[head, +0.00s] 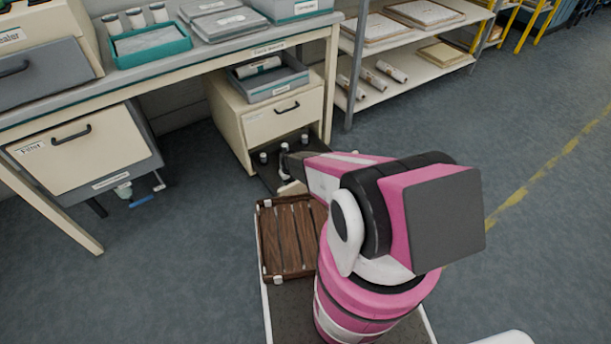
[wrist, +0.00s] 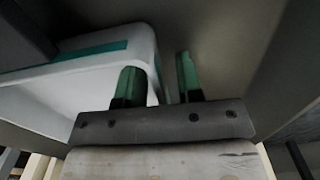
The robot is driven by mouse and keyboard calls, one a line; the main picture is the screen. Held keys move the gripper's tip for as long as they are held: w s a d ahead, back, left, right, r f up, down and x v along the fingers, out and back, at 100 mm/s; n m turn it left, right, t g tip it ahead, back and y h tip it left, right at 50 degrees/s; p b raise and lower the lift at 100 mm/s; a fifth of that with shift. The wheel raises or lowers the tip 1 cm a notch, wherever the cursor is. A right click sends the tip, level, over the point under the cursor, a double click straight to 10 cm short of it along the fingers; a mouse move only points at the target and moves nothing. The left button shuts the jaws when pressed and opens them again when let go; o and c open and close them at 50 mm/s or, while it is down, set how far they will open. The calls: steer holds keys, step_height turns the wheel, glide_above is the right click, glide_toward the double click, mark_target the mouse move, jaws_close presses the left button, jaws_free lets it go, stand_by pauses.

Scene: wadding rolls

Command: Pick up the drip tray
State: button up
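A pale white tray with a teal strip (wrist: 95,77) fills the left of the wrist view; it looks like the drip tray, though I cannot confirm this. My gripper (wrist: 160,85) has two green-tipped fingers standing apart. The tray's rounded right wall shows in the gap between them, and the left finger overlaps the tray. I see no finger clearly pressing on the wall. In the head view my gripper (head: 286,170) is low in front of the beige cabinet, partly hidden by my arm. I cannot clearly make out the tray there.
A brown slatted crate (head: 287,238) is just in front. A shelf rack (head: 400,45) stands behind. Open floor (head: 540,230) lies to the right.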

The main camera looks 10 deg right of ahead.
jaws_close()
steer(key=shift+r, duration=0.1)
